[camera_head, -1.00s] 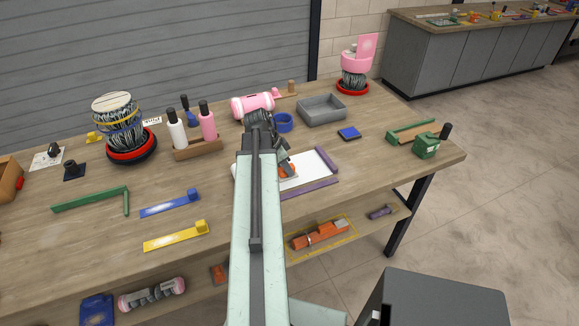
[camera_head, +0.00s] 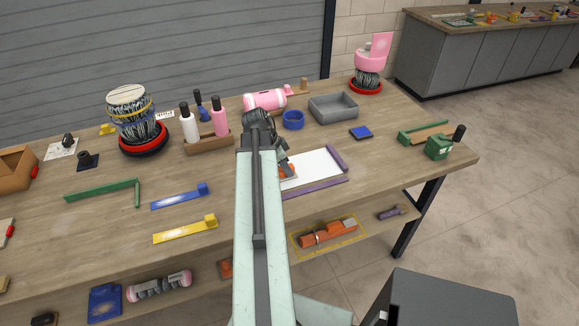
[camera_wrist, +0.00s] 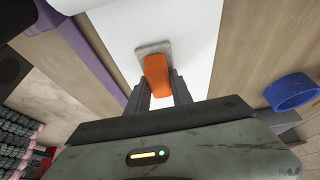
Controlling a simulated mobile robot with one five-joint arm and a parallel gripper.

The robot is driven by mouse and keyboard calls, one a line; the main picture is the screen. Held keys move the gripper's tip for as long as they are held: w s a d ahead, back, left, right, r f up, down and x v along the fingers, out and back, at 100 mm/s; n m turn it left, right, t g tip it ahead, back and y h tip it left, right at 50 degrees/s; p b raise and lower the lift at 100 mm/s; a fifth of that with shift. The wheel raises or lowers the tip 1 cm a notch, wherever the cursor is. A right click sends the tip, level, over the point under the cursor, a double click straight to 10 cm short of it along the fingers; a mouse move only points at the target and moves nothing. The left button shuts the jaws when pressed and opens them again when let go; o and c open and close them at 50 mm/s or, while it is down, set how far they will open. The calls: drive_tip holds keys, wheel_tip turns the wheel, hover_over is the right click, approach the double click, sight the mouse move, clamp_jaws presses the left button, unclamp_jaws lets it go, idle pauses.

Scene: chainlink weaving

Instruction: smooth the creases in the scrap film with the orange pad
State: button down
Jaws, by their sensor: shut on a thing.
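The orange pad (camera_wrist: 157,75) has an orange grip and a pale grey-beige base. My gripper (camera_wrist: 159,90) is shut on the grip, with one dark finger on each side. In the wrist view the base appears to rest on a white sheet (camera_wrist: 190,28), likely the scrap film; contact is hard to judge. In the head view the white sheet (camera_head: 318,165) lies on the bench between purple strips (camera_head: 315,187). My arm hides its left part, and only a bit of the pad (camera_head: 287,171) shows beside my gripper (camera_head: 283,163). I cannot make out creases.
A blue ring (camera_head: 293,120) and a grey tray (camera_head: 334,97) stand behind the sheet. A wooden rack with bottles (camera_head: 208,145) stands to the left. Bare bench lies right of the sheet.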

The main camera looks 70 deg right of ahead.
drive_tip(key=shift+w+a, duration=0.2)
drive_tip(key=shift+s, duration=0.1)
drive_tip(key=shift+s+d, duration=1.5)
drive_tip(key=shift+s, duration=0.3)
drive_tip(key=shift+s+d, duration=0.1)
drive_tip(key=shift+s+d, duration=1)
drive_tip(key=shift+s, duration=0.2)
drive_tip(key=shift+s+d, duration=0.95)
drive_tip(key=shift+s, duration=0.2)
drive_tip(key=shift+w+d, duration=0.1)
